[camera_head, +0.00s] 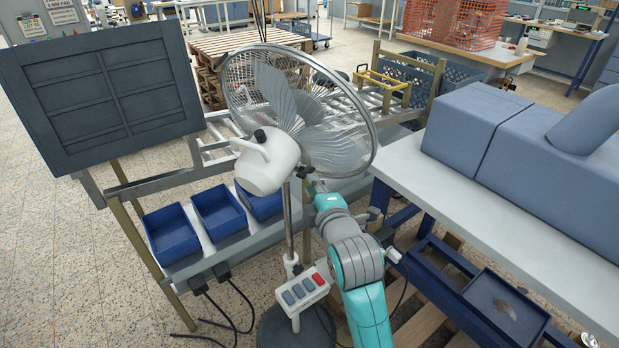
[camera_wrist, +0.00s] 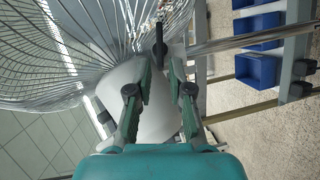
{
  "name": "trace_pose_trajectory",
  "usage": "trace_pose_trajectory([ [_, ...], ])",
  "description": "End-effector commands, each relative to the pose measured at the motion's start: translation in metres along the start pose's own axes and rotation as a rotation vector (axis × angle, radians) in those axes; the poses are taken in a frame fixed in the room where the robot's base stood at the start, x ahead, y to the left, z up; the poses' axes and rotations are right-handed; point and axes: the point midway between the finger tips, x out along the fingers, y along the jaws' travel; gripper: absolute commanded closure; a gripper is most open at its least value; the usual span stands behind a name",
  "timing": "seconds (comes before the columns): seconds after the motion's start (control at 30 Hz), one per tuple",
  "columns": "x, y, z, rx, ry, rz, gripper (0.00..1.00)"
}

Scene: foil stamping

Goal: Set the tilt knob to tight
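A pedestal fan with a wire cage (camera_head: 300,105) and a white motor housing (camera_head: 266,165) stands in the middle of the head view. A black knob, apparently the tilt knob (camera_head: 306,171), sits at the top of the pole beside the housing. In the wrist view the black knob (camera_wrist: 160,40) shows edge-on, just beyond my fingertips and roughly between them. The white housing (camera_wrist: 150,110) fills the view behind my fingers. My gripper (camera_wrist: 161,66) is open, with a gap between its fingers and nothing clearly held. In the head view my arm hides most of it.
A control box (camera_head: 302,291) with several buttons sits low on the fan pole. A rack with blue bins (camera_head: 219,211) stands left, and a white-topped workbench (camera_head: 430,190) stands close right of my arm. Black cables (camera_head: 232,310) lie on the floor at left.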

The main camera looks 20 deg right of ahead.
Motion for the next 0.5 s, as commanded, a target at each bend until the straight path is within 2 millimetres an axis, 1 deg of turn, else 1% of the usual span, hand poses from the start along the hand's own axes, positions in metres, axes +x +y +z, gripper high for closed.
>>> trace_pose_trajectory([
  [0.03, 0.009, 0.001, 0.0, 0.0, 0.0, 0.0, 0.8],
  [0.2, 0.032, 0.0, 0.0, 0.0, -0.001, 0.0, 0.8],
  [0.33, 0.042, 0.0, 0.0, 0.0, -0.001, -0.001, 0.8],
  [0.5, 0.045, 0.0, 0.0, 0.0, 0.0, 0.0, 0.8],
])
